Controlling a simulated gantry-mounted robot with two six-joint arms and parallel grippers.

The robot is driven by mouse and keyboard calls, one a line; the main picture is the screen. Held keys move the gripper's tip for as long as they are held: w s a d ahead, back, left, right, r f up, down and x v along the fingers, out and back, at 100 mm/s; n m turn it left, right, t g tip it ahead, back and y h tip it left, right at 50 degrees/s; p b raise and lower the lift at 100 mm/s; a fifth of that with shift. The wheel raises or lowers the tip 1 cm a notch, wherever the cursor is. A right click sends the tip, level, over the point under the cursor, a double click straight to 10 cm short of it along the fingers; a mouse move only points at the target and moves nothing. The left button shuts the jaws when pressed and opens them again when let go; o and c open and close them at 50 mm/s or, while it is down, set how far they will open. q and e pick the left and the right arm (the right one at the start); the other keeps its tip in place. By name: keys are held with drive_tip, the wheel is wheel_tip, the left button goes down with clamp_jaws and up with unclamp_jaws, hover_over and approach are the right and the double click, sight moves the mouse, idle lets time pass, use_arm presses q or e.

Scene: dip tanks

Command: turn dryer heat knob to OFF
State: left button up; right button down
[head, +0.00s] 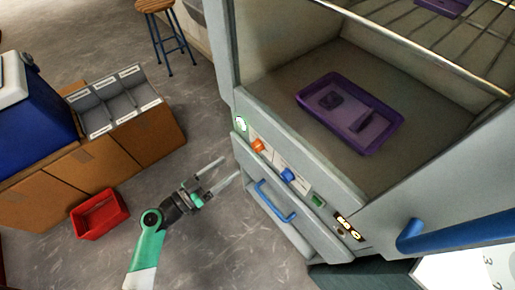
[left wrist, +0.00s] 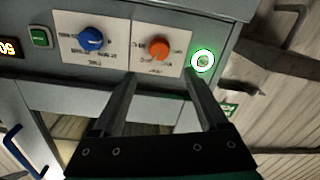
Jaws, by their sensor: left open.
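The dryer's front panel carries an orange knob (head: 258,145) and a blue knob (head: 287,175), each on a white label plate. In the left wrist view the orange knob (left wrist: 158,48) shows ahead of the fingers, with the blue knob (left wrist: 91,40) to its left. The label print is too small to read surely, so I cannot tell which setting either knob points to. My left gripper (head: 229,170) is open and empty, just left of the dryer front. In the left wrist view its fingers (left wrist: 162,82) lie apart, below the orange knob and not touching it. My right gripper is not in view.
A green-lit round button (left wrist: 203,61), a green switch (head: 318,200) and a lit display (head: 349,227) share the panel. A drawer with a blue handle (head: 274,201) lies below. A purple tray (head: 384,136) sits inside the dryer. A red bin (head: 100,214) stands on the floor.

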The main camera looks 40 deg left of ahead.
sight(254, 147)
use_arm(q)
drive_tip(key=w, duration=0.7)
drive_tip(key=w+d, duration=0.1)
drive_tip(key=w, duration=0.3)
drive_tip(key=shift+r, duration=0.1)
drive_tip(key=shift+s, duration=0.1)
drive_tip(key=shift+a, duration=0.1)
clamp_jaws()
